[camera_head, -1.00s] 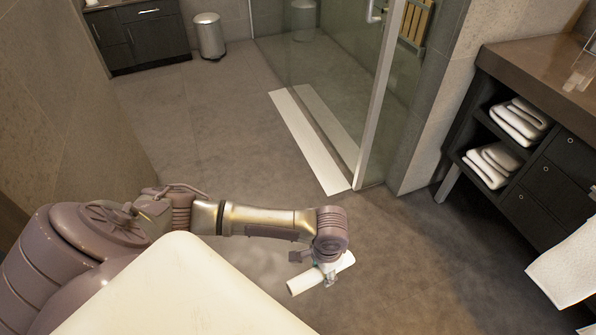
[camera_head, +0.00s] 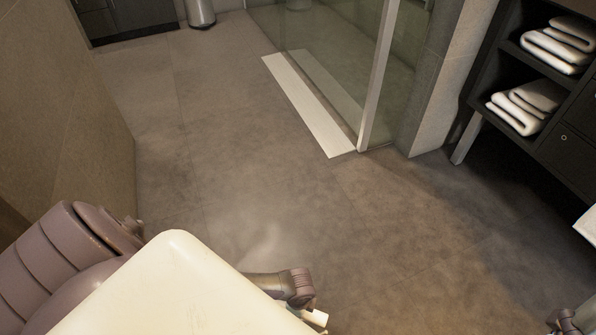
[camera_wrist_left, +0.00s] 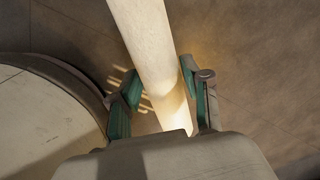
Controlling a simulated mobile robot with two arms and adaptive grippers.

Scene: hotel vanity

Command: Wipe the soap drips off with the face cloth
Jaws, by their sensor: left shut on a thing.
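My left gripper (camera_wrist_left: 160,100) is shut on a white roll (camera_wrist_left: 150,45), which looks like rolled cloth. In the left wrist view the roll runs up and away between the two green-padded fingers. In the head view the roll's end (camera_head: 317,318) shows low in the picture, over the floor, with the fingers mostly hidden. A mauve part of my right arm shows at the bottom right corner, and I cannot make out its jaws. No soap drips show in these views. A white cloth (camera_head: 588,225) is cut off at the right edge.
A dark vanity shelf (camera_head: 480,75) with folded white towels (camera_head: 517,110) stands at the right. A glass shower screen (camera_head: 340,60) and a white floor strip (camera_head: 305,105) are at the back. A bin (camera_head: 200,12) is at the far left. The middle floor (camera_head: 240,180) is clear.

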